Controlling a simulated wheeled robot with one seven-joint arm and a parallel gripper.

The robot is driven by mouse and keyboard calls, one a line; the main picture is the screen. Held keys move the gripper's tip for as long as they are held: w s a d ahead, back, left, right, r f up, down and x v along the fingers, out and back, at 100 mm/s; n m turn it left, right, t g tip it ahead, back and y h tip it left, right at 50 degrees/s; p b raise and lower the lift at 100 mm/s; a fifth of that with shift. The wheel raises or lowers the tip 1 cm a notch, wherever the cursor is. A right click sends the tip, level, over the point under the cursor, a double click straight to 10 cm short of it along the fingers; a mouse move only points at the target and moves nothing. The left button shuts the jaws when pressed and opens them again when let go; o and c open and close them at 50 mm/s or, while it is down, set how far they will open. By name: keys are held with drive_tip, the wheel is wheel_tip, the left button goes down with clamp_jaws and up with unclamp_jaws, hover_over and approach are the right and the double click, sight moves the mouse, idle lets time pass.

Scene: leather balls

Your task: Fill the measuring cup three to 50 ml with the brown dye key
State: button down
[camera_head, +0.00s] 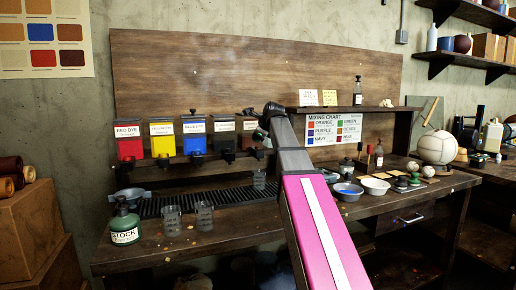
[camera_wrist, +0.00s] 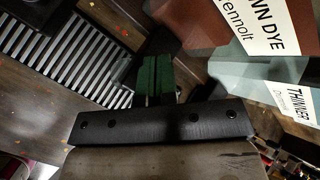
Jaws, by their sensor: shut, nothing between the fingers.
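The brown dye dispenser (camera_wrist: 240,28) shows its label at the top right of the wrist view. In the head view it is mostly hidden behind my arm, and I cannot make out its key. My gripper (camera_wrist: 157,78), with green finger pads, is shut and empty, beside the brown dispenser and above the slatted drip rack (camera_wrist: 75,45). A clear measuring cup (camera_head: 259,179) stands on the rack beneath the right end of the dispenser row. Two more cups, a left one (camera_head: 172,220) and a right one (camera_head: 204,216), stand in front of the rack. Cup numbers and fill levels are unreadable.
Red (camera_head: 130,146), yellow (camera_head: 163,144) and blue (camera_head: 195,141) dispensers hang to the left. A thinner container (camera_wrist: 270,80) is beside the brown one. A green stock bottle (camera_head: 124,228) stands front left. Bowls (camera_head: 348,191) and a pale ball (camera_head: 437,147) are to the right.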

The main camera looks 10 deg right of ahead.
sight(257, 147)
drive_tip(key=shift+f, duration=0.15)
drive_tip(key=shift+f, duration=0.3)
drive_tip(key=shift+f, duration=0.45)
idle(0.8)
drive_tip(key=shift+r, duration=0.1)
idle(1.5)
drive_tip(key=shift+r, duration=0.85)
drive_tip(key=shift+r, duration=0.1)
drive_tip(key=shift+r, duration=2.4)
